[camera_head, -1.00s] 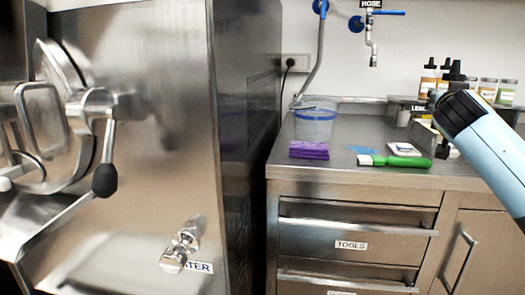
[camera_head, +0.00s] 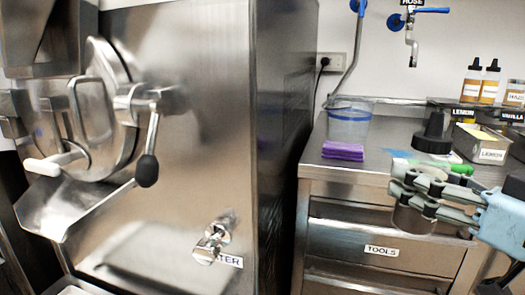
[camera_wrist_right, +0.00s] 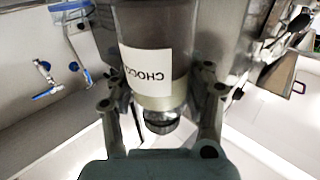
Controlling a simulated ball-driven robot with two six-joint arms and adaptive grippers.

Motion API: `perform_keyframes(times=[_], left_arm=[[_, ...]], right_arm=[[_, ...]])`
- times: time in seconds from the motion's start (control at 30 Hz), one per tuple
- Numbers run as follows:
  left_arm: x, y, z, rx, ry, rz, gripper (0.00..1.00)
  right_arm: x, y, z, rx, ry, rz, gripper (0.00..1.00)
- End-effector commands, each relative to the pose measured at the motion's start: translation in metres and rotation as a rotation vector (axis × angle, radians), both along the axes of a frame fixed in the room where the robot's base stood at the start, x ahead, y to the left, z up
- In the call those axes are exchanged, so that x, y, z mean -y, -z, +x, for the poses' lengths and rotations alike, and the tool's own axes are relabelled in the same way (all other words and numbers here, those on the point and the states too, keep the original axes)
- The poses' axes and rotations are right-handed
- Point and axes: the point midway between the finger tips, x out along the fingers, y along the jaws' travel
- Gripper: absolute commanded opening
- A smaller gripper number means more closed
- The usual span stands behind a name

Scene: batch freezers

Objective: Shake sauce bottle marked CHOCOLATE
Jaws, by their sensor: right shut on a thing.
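My right gripper (camera_head: 412,192) comes in from the right in the head view, in front of the counter, and is shut on a sauce bottle. Its fingers cross the bottle, hiding part of it; its dark lower end (camera_head: 413,220) shows beneath them, and a black cap (camera_head: 434,128) shows above. In the right wrist view the bottle (camera_wrist_right: 155,28) is between the two fingers, with brown contents and a white label (camera_wrist_right: 145,68) where "CHOCO" reads upside down; the rest is cut off. My left gripper is not in view.
A steel batch freezer (camera_head: 190,120) fills the left. Orange bottles (camera_head: 470,84) stand at the back right. A TOOLS drawer (camera_head: 350,242) is below.

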Motion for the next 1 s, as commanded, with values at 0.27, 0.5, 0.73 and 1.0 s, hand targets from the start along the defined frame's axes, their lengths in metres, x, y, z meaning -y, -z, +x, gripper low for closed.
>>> perform_keyframes(times=[0.27,0.5,0.73,1.0], left_arm=[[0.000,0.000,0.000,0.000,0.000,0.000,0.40],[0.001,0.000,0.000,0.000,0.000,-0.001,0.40],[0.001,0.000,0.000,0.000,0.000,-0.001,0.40],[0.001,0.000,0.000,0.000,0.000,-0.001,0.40]], right_arm=[[-0.005,-0.059,-0.009,-0.007,-0.013,0.007,0.19],[-0.005,-0.012,-0.009,0.010,-0.018,-0.002,0.19],[-0.004,-0.071,-0.009,0.002,-0.014,-0.001,0.19],[-0.005,-0.012,-0.009,0.010,-0.017,-0.002,0.19]])
